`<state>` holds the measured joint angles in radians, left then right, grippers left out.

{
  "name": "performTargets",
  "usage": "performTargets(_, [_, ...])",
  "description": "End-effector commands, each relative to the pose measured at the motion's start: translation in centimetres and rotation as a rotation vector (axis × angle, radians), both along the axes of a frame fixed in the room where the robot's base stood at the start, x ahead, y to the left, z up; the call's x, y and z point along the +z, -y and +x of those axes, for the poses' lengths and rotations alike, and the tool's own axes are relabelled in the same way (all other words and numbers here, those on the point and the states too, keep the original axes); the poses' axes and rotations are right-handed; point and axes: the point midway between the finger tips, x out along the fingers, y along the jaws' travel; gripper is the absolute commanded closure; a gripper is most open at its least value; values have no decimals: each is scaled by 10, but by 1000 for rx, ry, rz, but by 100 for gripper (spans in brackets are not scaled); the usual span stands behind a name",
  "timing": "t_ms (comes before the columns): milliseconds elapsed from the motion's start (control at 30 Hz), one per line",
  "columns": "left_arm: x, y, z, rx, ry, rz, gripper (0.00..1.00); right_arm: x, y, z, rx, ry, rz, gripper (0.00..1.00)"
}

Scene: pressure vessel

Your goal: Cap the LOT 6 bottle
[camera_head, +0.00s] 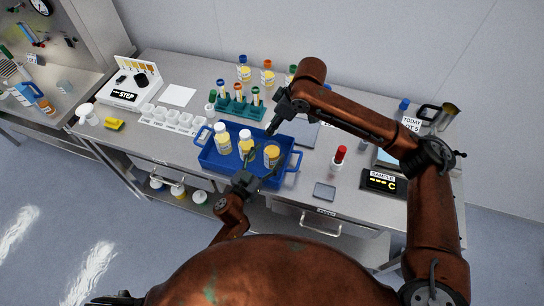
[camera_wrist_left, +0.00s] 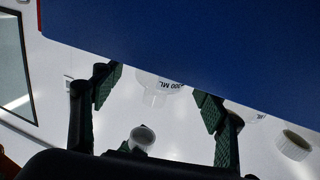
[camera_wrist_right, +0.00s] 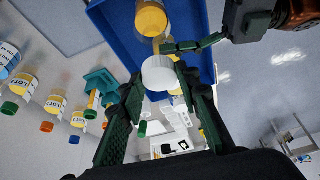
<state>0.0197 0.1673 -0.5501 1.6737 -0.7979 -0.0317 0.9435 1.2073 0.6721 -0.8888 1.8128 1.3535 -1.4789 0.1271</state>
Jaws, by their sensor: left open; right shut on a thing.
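A blue tray (camera_head: 216,160) on the bench holds three yellow-and-white bottles. The left bottle (camera_head: 222,141) and middle bottle (camera_head: 246,150) show white tops; the right bottle (camera_head: 271,157) shows a yellowish top without a white cap. Their lot numbers are too small to read. My right gripper (camera_head: 269,130) is above the tray's far side, shut on a white cap (camera_wrist_right: 160,73). In the right wrist view a yellow bottle (camera_wrist_right: 151,18) appears beyond the cap, apart from it. My left gripper (camera_head: 246,178) is open at the tray's near wall; its finger appears close to that bottle, contact unclear.
A green rack (camera_head: 237,109) with tubes stands behind the tray, with several bottles further back. White cups (camera_head: 170,119) line the left side. A red-topped item (camera_head: 340,154) and a sample display (camera_head: 383,182) are right. The tray wall (camera_wrist_left: 200,40) fills much of the left wrist view.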

Motion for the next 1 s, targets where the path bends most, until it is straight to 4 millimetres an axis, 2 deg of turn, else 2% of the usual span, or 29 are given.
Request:
performTargets(100, [0, 8, 15, 1, 1, -1, 33, 0, 0, 0, -1, 0, 0, 79])
performTargets(233, [0, 13, 23, 1, 1, 0, 33, 0, 0, 0, -1, 0, 0, 79])
performTargets(633, [0, 16, 27, 0, 0, 0, 34, 0, 0, 0, -1, 0, 0, 79])
performTargets(1000, [0, 16, 27, 0, 1, 1, 59, 0, 0, 0, -1, 0, 0, 79])
